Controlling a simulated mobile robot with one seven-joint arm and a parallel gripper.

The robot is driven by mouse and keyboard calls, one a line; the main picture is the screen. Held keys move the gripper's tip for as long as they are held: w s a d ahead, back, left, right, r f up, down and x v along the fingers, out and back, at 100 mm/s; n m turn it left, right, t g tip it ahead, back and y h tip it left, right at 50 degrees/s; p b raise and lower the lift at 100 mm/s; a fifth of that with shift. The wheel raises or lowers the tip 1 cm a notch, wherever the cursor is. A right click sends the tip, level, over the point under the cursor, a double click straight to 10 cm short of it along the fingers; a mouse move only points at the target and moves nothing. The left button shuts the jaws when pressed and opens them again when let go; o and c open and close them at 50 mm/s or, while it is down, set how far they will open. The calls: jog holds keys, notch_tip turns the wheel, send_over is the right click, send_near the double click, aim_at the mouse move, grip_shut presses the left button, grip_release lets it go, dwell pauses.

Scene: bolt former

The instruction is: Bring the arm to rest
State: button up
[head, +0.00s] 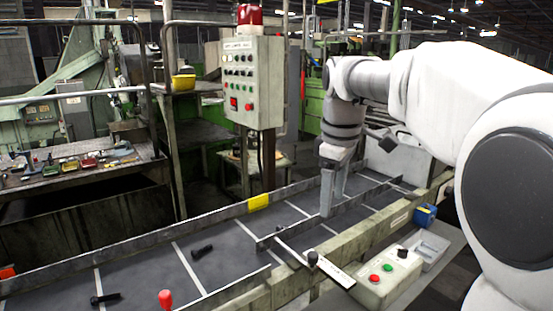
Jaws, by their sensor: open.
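My white arm comes in from the right and reaches to the middle of the head view. My gripper (331,192) points down over the conveyor belt (225,235), near the metal divider rail, and its grey fingers are open. I see nothing between the fingers, though the view is small there. A dark bolt (203,251) lies on the belt left of the gripper. Another dark bolt (105,298) lies at the lower left of the belt.
A button box (388,277) with red and green buttons sits at the front edge, near a black-knobbed lever (312,258). A red-knobbed handle (165,299) stands lower left. A control cabinet (254,82) stands behind the belt. A blue device (425,215) is at the right.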

jog(key=s+f+m+t, duration=0.1)
jog(key=s+f+m, duration=0.2)
jog(key=s, duration=0.4)
jog(key=s+d+f+m+t, duration=0.1)
jog(key=s+m, duration=0.3)
jog(key=s, duration=0.4)
jog(key=s+d+f+m+t, duration=0.1)
jog(key=s+f+m, duration=0.3)
jog(key=s, duration=0.4)
jog(key=shift+d+f+t, duration=0.25)
jog(key=shift+f+t, duration=0.1)
jog(key=shift+t, duration=0.05)
jog(key=shift+s+d, duration=0.1)
